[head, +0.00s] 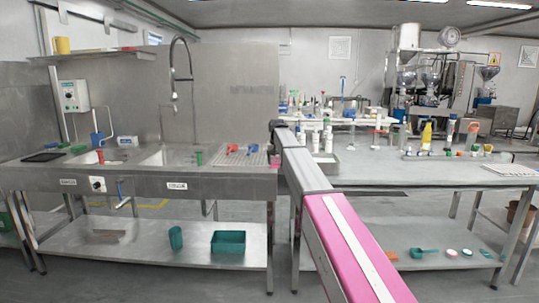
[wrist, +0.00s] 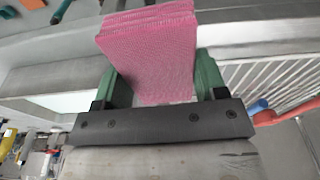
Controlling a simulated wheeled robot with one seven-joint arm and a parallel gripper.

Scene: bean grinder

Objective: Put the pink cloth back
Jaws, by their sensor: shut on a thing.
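The pink cloth (wrist: 150,50) is a folded, textured stack in the wrist view. My gripper (wrist: 163,78) has green fingers on both sides of it and is shut on it. The cloth's far end sticks out beyond the fingers.
The sink counter (head: 120,178) is left, with a drying rack (head: 255,159) at its right end; the rack also shows in the wrist view (wrist: 275,78). The right table (head: 400,172) holds bottles (head: 427,134) toward the back. A teal bin (head: 229,242) is on the left lower shelf.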

